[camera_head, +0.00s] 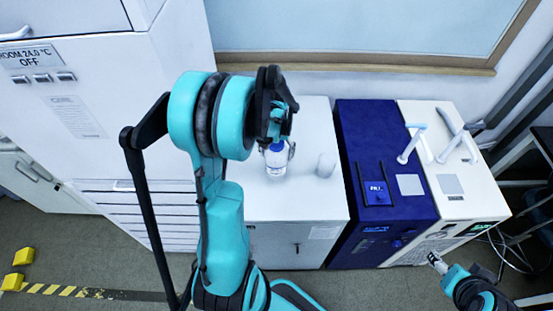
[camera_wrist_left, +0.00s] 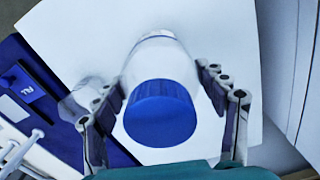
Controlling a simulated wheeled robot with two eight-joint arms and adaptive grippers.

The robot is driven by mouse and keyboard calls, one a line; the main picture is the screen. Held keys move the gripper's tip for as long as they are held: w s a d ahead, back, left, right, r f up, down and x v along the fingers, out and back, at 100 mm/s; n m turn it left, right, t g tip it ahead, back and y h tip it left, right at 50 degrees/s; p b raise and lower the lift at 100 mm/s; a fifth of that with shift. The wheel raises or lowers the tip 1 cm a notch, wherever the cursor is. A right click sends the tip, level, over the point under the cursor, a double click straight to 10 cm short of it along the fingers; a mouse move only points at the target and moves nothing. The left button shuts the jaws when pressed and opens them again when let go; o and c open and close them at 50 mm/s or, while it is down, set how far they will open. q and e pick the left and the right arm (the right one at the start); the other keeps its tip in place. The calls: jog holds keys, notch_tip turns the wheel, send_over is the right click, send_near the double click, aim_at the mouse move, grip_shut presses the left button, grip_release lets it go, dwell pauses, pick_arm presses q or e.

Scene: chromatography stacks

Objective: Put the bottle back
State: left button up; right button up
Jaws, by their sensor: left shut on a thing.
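The bottle (camera_head: 276,161) is white with a blue cap and shows in the head view over the white cabinet top (camera_head: 312,200). My left gripper (camera_head: 278,140) reaches it from above and hides part of its cap. In the left wrist view the bottle (camera_wrist_left: 158,55) shows cap-first between the two fingers of my left gripper (camera_wrist_left: 163,90), which is shut on it. I cannot tell whether its base touches the cabinet top. My right gripper (camera_head: 437,262) is at the lower right, away from the bottle; its jaw opening is too small to tell.
A clear glass vessel (camera_head: 325,165) stands on the cabinet top, right of the bottle. A dark blue instrument (camera_head: 375,135) and a white instrument (camera_head: 452,187) with upright white handles stand to the right. A tall white cabinet (camera_head: 110,110) stands at left. The front of the cabinet top looks clear.

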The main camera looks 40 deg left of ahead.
pick_arm(q)
jog(key=shift+f+b, duration=0.35)
jog(key=shift+f, duration=1.55)
jog(key=shift+f, duration=0.2)
jog(key=o, duration=1.9)
